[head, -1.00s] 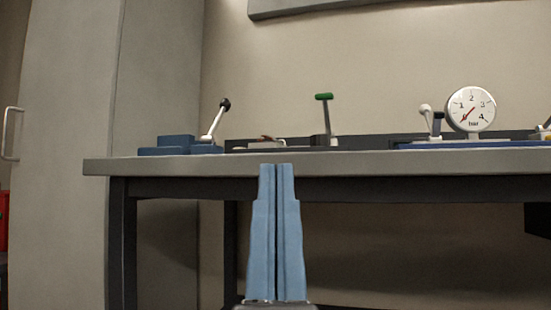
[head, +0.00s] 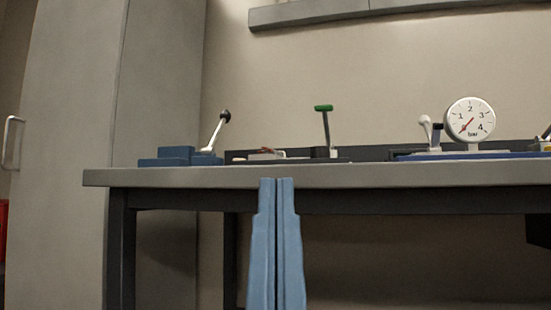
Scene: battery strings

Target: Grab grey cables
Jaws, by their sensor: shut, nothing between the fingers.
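My gripper (head: 277,182) shows at the bottom middle of the head view, its two blue fingers pointing up and closed together. Nothing shows between the fingers. No grey cables can be made out in this view. The far part of the bench top is seen at a very low angle, so small things lying on it are hard to tell.
On the bench stand a blue block with a black-knobbed lever (head: 216,130), a green-handled lever (head: 325,128), a white lever (head: 427,130) and a round gauge (head: 470,119). A tall grey cabinet (head: 70,150) stands left. A red object (head: 3,230) shows at the left edge.

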